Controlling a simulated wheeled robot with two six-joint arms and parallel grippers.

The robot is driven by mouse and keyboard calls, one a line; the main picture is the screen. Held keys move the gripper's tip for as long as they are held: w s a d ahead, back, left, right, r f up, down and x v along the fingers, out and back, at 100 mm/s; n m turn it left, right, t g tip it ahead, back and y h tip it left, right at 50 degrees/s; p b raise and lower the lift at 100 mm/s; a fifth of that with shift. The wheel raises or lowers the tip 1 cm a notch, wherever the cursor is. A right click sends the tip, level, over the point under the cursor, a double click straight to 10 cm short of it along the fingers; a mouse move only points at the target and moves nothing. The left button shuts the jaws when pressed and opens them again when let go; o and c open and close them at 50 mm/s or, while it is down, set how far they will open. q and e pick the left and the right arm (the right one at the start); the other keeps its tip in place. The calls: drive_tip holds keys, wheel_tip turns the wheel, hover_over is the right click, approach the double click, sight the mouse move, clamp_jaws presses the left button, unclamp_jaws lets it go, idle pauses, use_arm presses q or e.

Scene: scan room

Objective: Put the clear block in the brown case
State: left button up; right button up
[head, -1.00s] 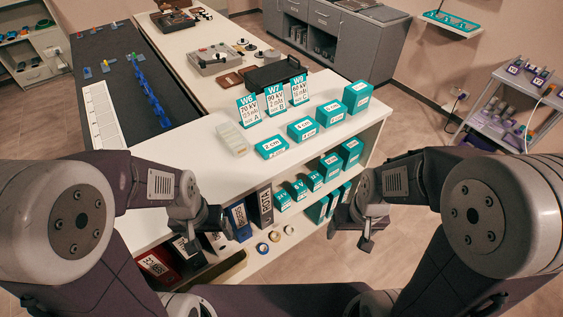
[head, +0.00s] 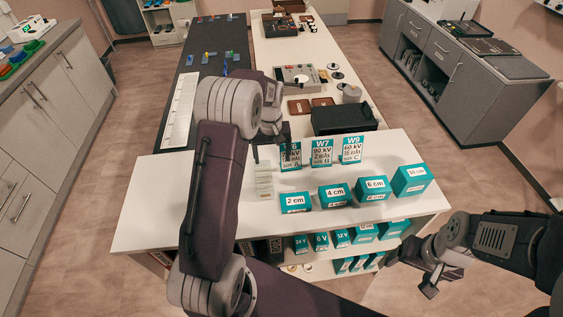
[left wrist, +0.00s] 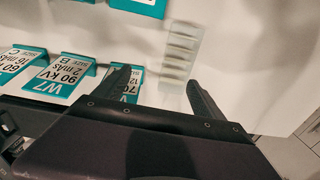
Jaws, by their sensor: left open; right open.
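The clear block (head: 264,184), pale and stepped, lies on the white counter left of the 2 cm box. It also shows in the left wrist view (left wrist: 181,50), beyond the fingertips and nearer the right finger. My left gripper (head: 272,155) is open and empty above the counter, just behind the block in the head view; its fingers (left wrist: 158,80) are apart. My right gripper (head: 430,284) is open and empty, low at the right, away from the counter. Flat brown pieces (head: 299,106) (head: 323,102) lie farther back; I cannot tell which is the brown case.
Teal boxes (head: 337,195) stand right of the block. Teal signs W7 (head: 321,154) and W9 (head: 352,149) stand behind them, with another partly behind my gripper. A black tray (head: 345,119) is behind the signs. The counter's left front is clear (head: 150,225).

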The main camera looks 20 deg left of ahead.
sight(263, 175)
use_arm(q)
drive_tip(key=s+a, duration=0.2)
drive_tip(key=s, duration=0.1)
drive_tip(key=shift+a+r, duration=0.1)
drive_tip(key=shift+a, duration=0.3)
drive_tip(key=f, duration=0.2)
drive_tip(key=d+f+p, duration=0.1)
drive_tip(key=shift+w+f, duration=0.3)
drive_tip(key=shift+w, duration=0.1)
drive_tip(key=shift+w+f, duration=0.2)
drive_tip(key=shift+s+f, duration=0.1)
drive_tip(key=shift+f, duration=0.05)
drive_tip(key=f+p, duration=0.1)
drive_tip(key=s+f, duration=0.1)
drive_tip(key=shift+s+a+f+p, duration=0.15)
drive_tip(key=shift+a+f+p, duration=0.15)
drive_tip(key=shift+a+p, duration=0.1)
drive_tip(key=shift+w+f, duration=0.2)
drive_tip(key=shift+f, duration=0.8)
drive_tip(key=shift+w+d+f, duration=0.1)
drive_tip(key=shift+w+f, duration=0.05)
drive_tip(key=c, duration=1.3)
clamp_jaws()
use_arm(e)
drive_tip(key=r, duration=0.1)
drive_tip(key=s+r, duration=0.1)
drive_tip(key=a+r, duration=0.1)
drive_tip(key=r, duration=0.1)
drive_tip(key=shift+s+a, duration=0.1)
drive_tip(key=shift+s, duration=0.1)
